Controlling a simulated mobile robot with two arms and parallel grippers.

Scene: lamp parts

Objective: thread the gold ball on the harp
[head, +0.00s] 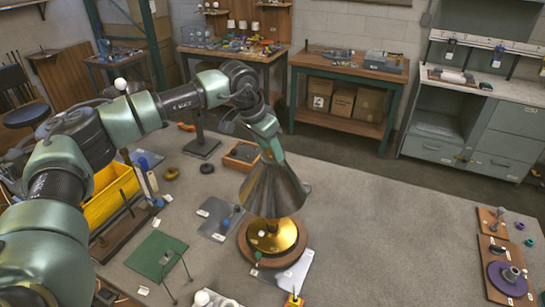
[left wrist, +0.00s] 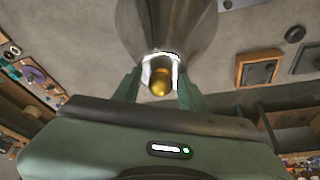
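The lamp stands on the table with a grey cone-shaped shade (head: 272,190) over a gold base (head: 272,236) on a round wooden disc. My left gripper (head: 274,156) points down at the narrow top of the shade. In the left wrist view the gold ball (left wrist: 160,82) sits between the fingertips of my left gripper (left wrist: 162,78), closely flanked by both, at the shade's top opening. The shade (left wrist: 168,25) also shows beyond it there. The harp is hidden by the shade and gripper, so I cannot see whether the ball touches it. My right gripper is out of view.
A yellow bin (head: 112,203) and a green mat (head: 157,256) lie on the left of the table. A wooden tray (head: 241,156) is behind the lamp. Boards with a purple disc (head: 507,278) are at the right. The table right of the lamp is clear.

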